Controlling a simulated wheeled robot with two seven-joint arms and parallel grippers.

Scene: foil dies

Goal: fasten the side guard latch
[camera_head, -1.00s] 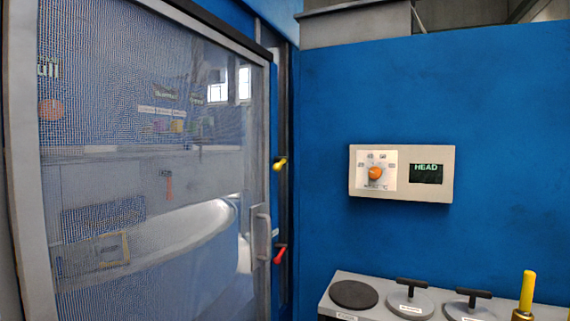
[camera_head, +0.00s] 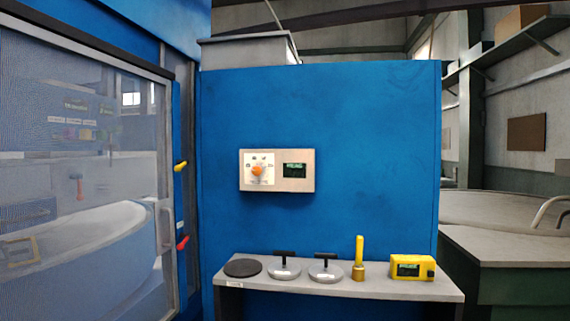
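The mesh guard door (camera_head: 85,190) in a grey frame fills the left side of the head view and appears shut against the blue post. A grey pull handle (camera_head: 166,228) is on its right frame. Beside that frame, a yellow-tipped lever (camera_head: 180,166) sits higher and a red-tipped lever (camera_head: 182,242) sits lower, both on the blue post. I cannot tell which of them is the side guard latch, or whether either is fastened. Neither of my grippers is in view.
A control box (camera_head: 277,171) with an orange knob (camera_head: 257,170) is on the blue wall (camera_head: 330,110). A grey shelf (camera_head: 340,287) below holds a black disc, two handled discs, a yellow-handled tool and a yellow device (camera_head: 405,268). A workbench (camera_head: 500,245) stands at right.

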